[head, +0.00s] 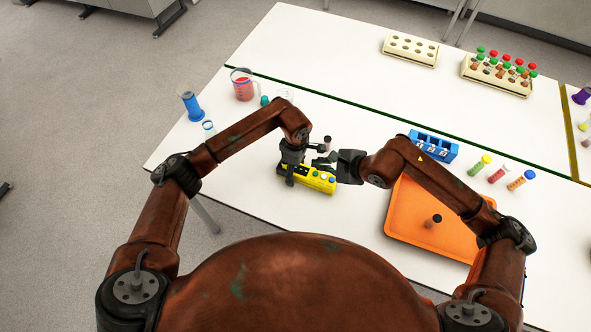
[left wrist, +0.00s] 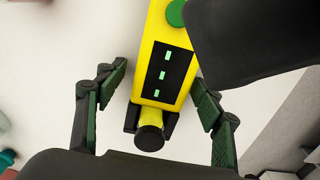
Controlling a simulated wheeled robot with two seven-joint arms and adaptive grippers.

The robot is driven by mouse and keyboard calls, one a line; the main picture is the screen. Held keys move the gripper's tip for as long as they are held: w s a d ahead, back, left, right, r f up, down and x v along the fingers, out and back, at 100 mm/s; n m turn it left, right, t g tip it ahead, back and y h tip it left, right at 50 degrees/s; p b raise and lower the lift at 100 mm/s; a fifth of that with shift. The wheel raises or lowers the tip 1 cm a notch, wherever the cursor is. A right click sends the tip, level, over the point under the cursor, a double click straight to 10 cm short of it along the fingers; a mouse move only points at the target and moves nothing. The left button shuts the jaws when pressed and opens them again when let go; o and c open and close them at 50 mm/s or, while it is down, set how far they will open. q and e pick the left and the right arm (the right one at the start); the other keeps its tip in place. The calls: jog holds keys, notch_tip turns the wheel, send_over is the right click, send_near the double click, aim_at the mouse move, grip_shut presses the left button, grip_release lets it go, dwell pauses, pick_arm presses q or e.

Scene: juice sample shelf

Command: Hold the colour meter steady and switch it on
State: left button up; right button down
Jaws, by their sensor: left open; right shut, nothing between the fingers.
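The yellow colour meter (head: 318,180) lies on the white table, with buttons on its top near its right end. In the left wrist view the meter (left wrist: 160,82) shows a black panel with pale green marks and a green round button (left wrist: 176,13). My left gripper (head: 290,172) is over the meter's left end. Its open fingers (left wrist: 160,95) stand on either side of the meter, with visible gaps. My right gripper (head: 325,159) is shut and empty, just above and beyond the meter's right part. A dark shape, probably my right gripper, hides part of the meter in the left wrist view.
An orange tray (head: 400,228) with a dark-capped vial (head: 433,220) lies right of the meter. A blue rack (head: 434,146) and several capped tubes stand behind it. A red-filled beaker (head: 243,86) and blue cylinder (head: 191,104) stand at the left. Sample racks (head: 497,84) stand far back.

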pick_arm(q)
notch_tip(320, 180, up, 12)
dwell(0.6)
